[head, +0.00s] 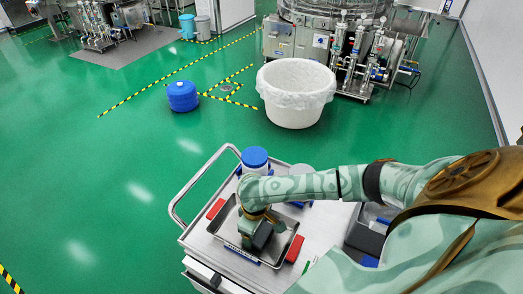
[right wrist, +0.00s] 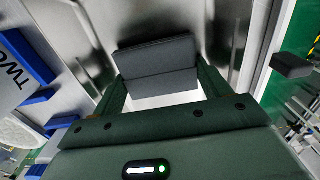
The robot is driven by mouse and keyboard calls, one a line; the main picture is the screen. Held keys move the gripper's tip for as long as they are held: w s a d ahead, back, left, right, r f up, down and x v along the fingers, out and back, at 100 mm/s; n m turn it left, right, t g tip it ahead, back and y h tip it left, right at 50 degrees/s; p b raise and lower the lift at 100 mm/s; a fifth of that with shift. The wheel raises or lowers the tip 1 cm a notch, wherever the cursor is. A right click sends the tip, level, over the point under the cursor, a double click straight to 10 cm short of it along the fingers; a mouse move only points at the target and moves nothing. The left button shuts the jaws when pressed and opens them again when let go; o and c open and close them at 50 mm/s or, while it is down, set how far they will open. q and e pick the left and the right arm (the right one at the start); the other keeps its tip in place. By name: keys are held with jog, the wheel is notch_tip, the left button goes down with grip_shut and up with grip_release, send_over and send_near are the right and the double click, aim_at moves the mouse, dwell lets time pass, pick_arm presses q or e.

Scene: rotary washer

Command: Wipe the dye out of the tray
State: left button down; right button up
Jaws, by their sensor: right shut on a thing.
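The shallow metal tray (head: 226,224) lies on top of the cart, and its shiny metal also shows in the right wrist view (right wrist: 205,22). My right gripper (head: 262,232) reaches down into the tray from above. Its fingers (right wrist: 165,88) are shut on a dark grey block (right wrist: 157,62), which also shows in the head view (head: 263,237). The block is low in the tray; I cannot tell whether it touches the bottom. No dye can be made out on the visible metal; my arm and the block hide part of it. My left gripper is out of view.
Red blocks (head: 215,208) (head: 294,248) flank the tray. A blue-lidded jar (head: 254,158) stands behind it on the cart (head: 320,225). A lined white bin (head: 297,92) and a blue drum (head: 182,96) stand on the open green floor.

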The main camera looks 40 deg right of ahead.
dwell(0.3)
jog(key=shift+w+a+f, duration=0.1)
jog(key=shift+w+a, duration=0.15)
jog(key=shift+w, duration=0.3)
jog(key=shift+w+a, duration=0.25)
jog(key=shift+w, duration=0.25)
jog(key=shift+w, duration=0.1)
jog(key=shift+w+a, duration=0.25)
jog(key=shift+w, duration=0.4)
jog(key=shift+w+a, duration=0.25)
jog(key=shift+w, duration=0.35)
jog(key=shift+s, duration=0.1)
jog(key=shift+s+d+p, duration=0.35)
jog(key=shift+s+p, duration=0.5)
jog(key=shift+s+d, duration=0.1)
jog(key=shift+s, duration=0.15)
jog(key=shift+s+f, duration=0.1)
jog(key=shift+s, duration=0.05)
